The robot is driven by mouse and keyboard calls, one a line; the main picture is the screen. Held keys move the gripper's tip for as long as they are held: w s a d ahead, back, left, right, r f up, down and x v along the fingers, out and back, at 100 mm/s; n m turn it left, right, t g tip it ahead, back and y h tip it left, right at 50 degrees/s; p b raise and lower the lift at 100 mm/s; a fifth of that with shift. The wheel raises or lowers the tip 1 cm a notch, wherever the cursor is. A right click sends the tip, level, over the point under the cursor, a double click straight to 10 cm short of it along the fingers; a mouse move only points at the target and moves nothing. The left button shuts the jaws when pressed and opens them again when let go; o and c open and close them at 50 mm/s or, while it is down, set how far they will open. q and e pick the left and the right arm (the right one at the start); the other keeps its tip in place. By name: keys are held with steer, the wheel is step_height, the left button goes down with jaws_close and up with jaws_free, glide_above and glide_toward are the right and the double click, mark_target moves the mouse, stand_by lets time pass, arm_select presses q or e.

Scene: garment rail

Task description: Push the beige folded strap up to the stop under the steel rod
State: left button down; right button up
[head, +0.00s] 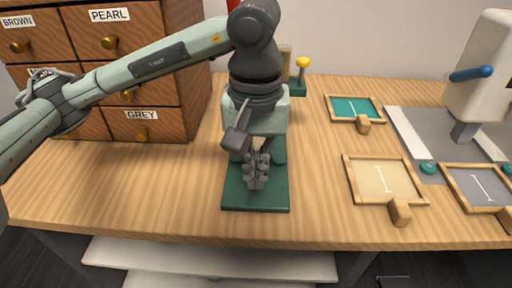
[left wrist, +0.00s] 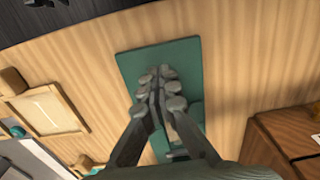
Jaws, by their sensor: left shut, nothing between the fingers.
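My left gripper (head: 257,172) points down over a dark green base plate (head: 255,200) on the table, with its fingers closed together and empty. In the left wrist view the closed fingertips (left wrist: 165,88) lie over the middle of the same green plate (left wrist: 138,66). A small beige-brown patch (left wrist: 188,130) shows between the finger links there; it may be the folded strap, but I cannot tell. The strap, the stop and the steel rod are not clearly seen in the head view, where my gripper and wrist cover the plate's far part. My right gripper is not in view.
A drawer cabinet (head: 135,75) with labels stands at left. Wooden trays lie at right: teal (head: 353,107), cream (head: 383,180) and grey (head: 482,188). A white machine (head: 485,75) stands behind the grey one. A yellow-topped post (head: 302,66) is behind my wrist. The table's front left is clear.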

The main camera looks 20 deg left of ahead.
mark_target(259, 147)
arm_select(q)
step_height(259, 147, down, 2)
steer(key=shift+f, duration=0.1)
steer(key=shift+w+a+p, duration=0.2)
steer(key=shift+w+p, duration=0.05)
steer(key=shift+w, duration=0.4)
steer(key=shift+w+a+p, duration=0.15)
steer(key=shift+w+p, duration=0.05)
steer(key=shift+w, duration=0.4)
steer(key=shift+w+a, duration=0.2)
steer(key=shift+w, duration=0.5)
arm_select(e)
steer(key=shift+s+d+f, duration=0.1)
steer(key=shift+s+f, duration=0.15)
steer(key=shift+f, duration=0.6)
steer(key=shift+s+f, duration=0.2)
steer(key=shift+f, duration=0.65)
arm_select(q)
steer(key=shift+w+a, duration=0.1)
steer(key=shift+w, duration=0.15)
steer(key=w+b, duration=0.2)
steer(key=w, duration=0.1)
steer(key=shift+a+b, duration=0.3)
steer(key=shift+a, duration=0.1)
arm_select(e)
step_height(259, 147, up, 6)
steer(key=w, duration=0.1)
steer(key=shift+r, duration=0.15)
